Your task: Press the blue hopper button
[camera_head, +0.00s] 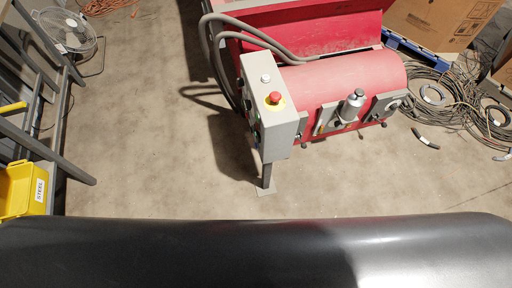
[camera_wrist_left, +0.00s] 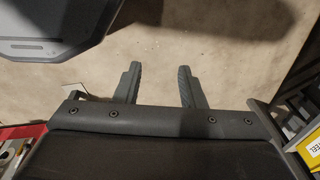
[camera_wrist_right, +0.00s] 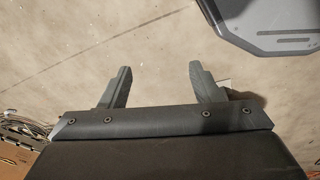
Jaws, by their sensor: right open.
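A grey control box (camera_head: 273,110) stands on a post in front of the red machine (camera_head: 345,80) in the head view. Its top carries a red mushroom button (camera_head: 274,98) on a yellow ring and a small white button (camera_head: 265,78). Its left face is seen at a steep slant, with a bit of green on it; I cannot make out a blue button. My left gripper (camera_wrist_left: 160,67) is open and empty, with bare floor beyond its fingers. My right gripper (camera_wrist_right: 160,66) is open and empty over bare floor. Neither gripper shows in the head view.
A yellow bin (camera_head: 18,188) marked STEEL is at the left by a dark metal frame (camera_head: 60,160). A fan (camera_head: 68,32) stands at the far left. Cable coils (camera_head: 450,95) and a cardboard box (camera_head: 440,22) are at the right. Floor left of the control box is clear.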

